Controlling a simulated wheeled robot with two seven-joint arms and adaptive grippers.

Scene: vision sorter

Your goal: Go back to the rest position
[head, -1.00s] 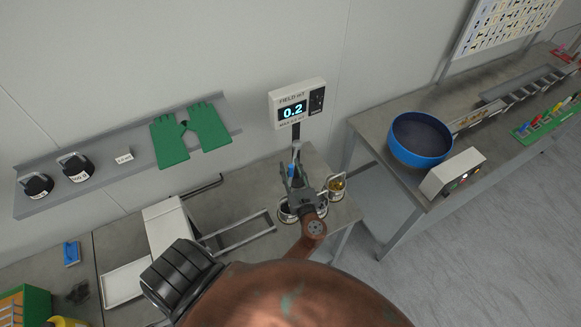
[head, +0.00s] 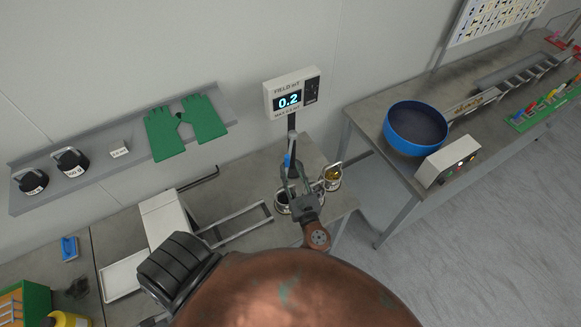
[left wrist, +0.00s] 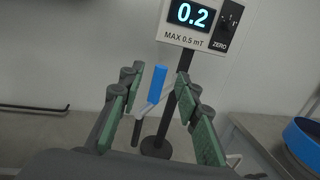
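My left gripper (head: 291,178) is over the bench in front of the field meter (head: 291,92), which reads 0.2. In the left wrist view, its green-padded fingers (left wrist: 157,110) stand wide apart, open. A blue-handled probe (left wrist: 157,83) shows between them, seemingly beyond the fingers at the meter's stand (left wrist: 156,147); I see no finger touching it. My right gripper is in neither view.
A blue bowl (head: 417,130) and a control box (head: 446,161) are on the right bench. Green gloves (head: 186,129) and black weights lie on the wall shelf (head: 105,178).

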